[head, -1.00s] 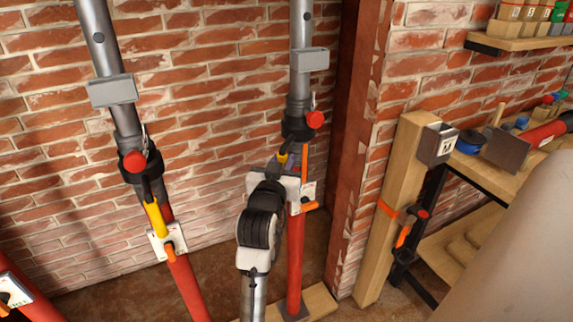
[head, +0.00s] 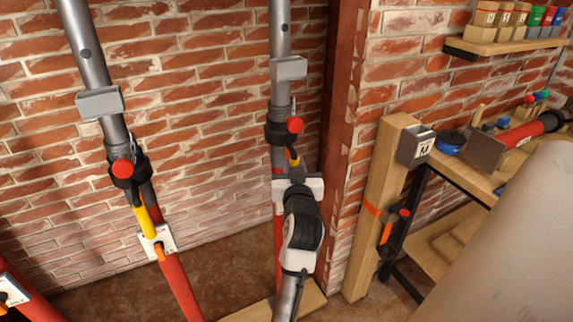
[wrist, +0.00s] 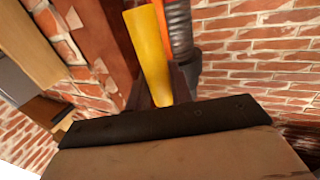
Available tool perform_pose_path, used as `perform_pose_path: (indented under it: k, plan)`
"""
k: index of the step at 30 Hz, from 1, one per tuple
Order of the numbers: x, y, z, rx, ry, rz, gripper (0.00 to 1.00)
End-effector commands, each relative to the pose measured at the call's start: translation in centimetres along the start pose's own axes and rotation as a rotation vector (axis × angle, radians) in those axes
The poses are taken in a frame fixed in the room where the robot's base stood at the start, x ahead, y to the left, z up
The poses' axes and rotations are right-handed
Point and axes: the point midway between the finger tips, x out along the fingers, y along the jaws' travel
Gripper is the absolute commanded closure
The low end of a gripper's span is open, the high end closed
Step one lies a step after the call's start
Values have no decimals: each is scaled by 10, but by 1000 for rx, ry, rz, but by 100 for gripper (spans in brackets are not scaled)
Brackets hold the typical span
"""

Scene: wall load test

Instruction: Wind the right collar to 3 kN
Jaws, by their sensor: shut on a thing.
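The right prop has a grey upper tube (head: 280,30) above a red lower tube (head: 279,240). Its black right collar (head: 280,133) carries a red knob (head: 295,125). A yellow handle (head: 292,155) slants down from the collar, and my gripper (head: 294,168) is shut on it from below. In the wrist view the yellow handle (wrist: 150,55) runs up from between my dark fingers (wrist: 168,88), beside the ribbed grey tube (wrist: 180,30). No load reading is legible; my wrist covers the prop below the handle.
A second prop with its own collar (head: 128,168) and yellow handle (head: 143,213) stands to the left. A red steel column (head: 343,100) and wooden post (head: 380,205) stand close right. A bench (head: 470,175) and a shelf (head: 510,43) lie farther right.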

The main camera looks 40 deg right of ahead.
Motion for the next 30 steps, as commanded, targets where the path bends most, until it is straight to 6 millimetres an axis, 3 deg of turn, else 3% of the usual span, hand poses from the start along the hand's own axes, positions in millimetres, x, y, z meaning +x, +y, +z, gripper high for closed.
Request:
perform_pose_path:
  k: [12,29,30]
  plan:
    - [6,22,0,-1,2,8,100]
    - [8,24,0,-1,0,8,100]
    - [8,24,0,-1,0,8,72]
